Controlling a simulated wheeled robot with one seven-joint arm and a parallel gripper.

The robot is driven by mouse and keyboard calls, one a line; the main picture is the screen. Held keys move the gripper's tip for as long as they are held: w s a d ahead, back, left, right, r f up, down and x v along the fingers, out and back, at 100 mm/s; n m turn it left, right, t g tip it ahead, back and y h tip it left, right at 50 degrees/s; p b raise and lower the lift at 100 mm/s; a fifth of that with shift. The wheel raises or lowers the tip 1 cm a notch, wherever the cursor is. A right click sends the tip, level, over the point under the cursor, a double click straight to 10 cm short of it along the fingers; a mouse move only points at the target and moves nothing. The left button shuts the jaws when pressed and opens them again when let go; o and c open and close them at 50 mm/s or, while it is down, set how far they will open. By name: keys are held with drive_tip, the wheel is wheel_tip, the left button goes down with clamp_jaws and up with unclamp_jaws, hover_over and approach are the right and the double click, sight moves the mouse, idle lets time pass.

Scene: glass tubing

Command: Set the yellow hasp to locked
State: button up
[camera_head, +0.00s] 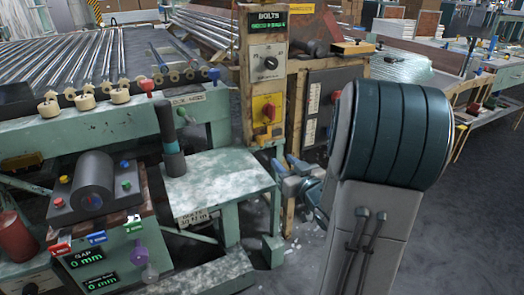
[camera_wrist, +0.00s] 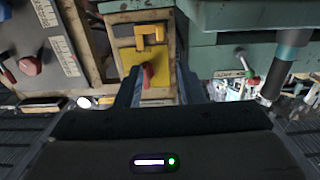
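The yellow hasp (camera_wrist: 150,33) shows in the wrist view as a small bracket at the upper edge of a yellow plate (camera_wrist: 166,62). A red handle (camera_wrist: 148,74) stands on that plate. In the head view the yellow plate (camera_head: 258,103) is on the front of a wooden post, with the red handle (camera_head: 268,112) on it; the hasp is small and hard to make out there. My gripper (camera_wrist: 159,82) is open, its two dark blue fingers apart on either side of the lower plate and red handle. Nothing is seen between the fingers. Contact cannot be told.
A grey lever panel (camera_head: 333,90) is to the right.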

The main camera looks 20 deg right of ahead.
sight(262, 140)
drive_tip(key=w, duration=0.4)
drive_tip(key=w+b, duration=0.1)
drive_tip(key=w, duration=0.4)
drive_tip(key=w+b, duration=0.1)
drive_tip(key=w, duration=0.3)
drive_tip(key=shift+w+a, duration=0.3)
drive_tip(key=shift+w, duration=0.05)
clamp_jaws()
